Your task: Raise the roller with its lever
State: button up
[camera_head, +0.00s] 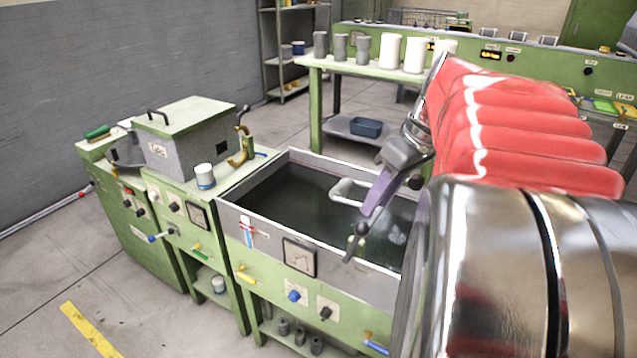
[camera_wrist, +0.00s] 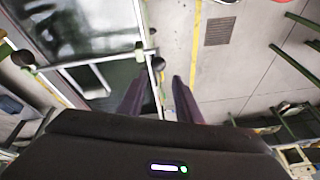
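My gripper (camera_head: 367,208) hangs over the near right wall of the dark liquid tank (camera_head: 268,222). In the wrist view its two purple fingers (camera_wrist: 160,80) stand apart with nothing held between them. A dark ball knob (camera_head: 361,229) on a short rod, seemingly the lever, is just below the fingertips. In the wrist view a dark knob (camera_wrist: 158,63) shows just past the fingertips, roughly between them; contact cannot be told. A pale frame (camera_head: 350,188) over the tank may belong to the roller; it also shows in the wrist view (camera_wrist: 88,80). The roller itself is not clearly seen.
The tank front has a gauge (camera_head: 299,257), a blue knob (camera_head: 294,296) and a yellow handle (camera_head: 246,279). A grey box (camera_head: 185,143) and a white cup (camera_head: 205,176) stand left of it. Behind is a table (camera_head: 345,68) with several rolls. Free floor lies at left.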

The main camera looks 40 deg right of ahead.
jog(key=shift+m+h, duration=0.5)
jog(key=shift+h, duration=0.2)
jog(key=a, duration=0.4)
jog(key=a+f, duration=0.1)
jog(key=a, duration=0.4)
jog(key=a+f, duration=0.1)
jog(key=a, duration=0.4)
jog(key=shift+w+a+f, duration=0.1)
jog(key=shift+a+f, duration=0.1)
jog(key=shift+f, duration=0.05)
grip_shut()
jog(key=s+a+f+t, duration=0.1)
jog(key=s+a+f, duration=0.1)
jog(key=a, duration=0.4)
jog(key=s+a+f, duration=0.3)
jog(key=a, duration=0.3)
jog(key=shift+a+m+t+h, duration=0.2)
jog(key=shift+m+t+h, duration=0.1)
jog(key=shift+m+t, duration=0.1)
jog(key=shift+f, duration=0.1)
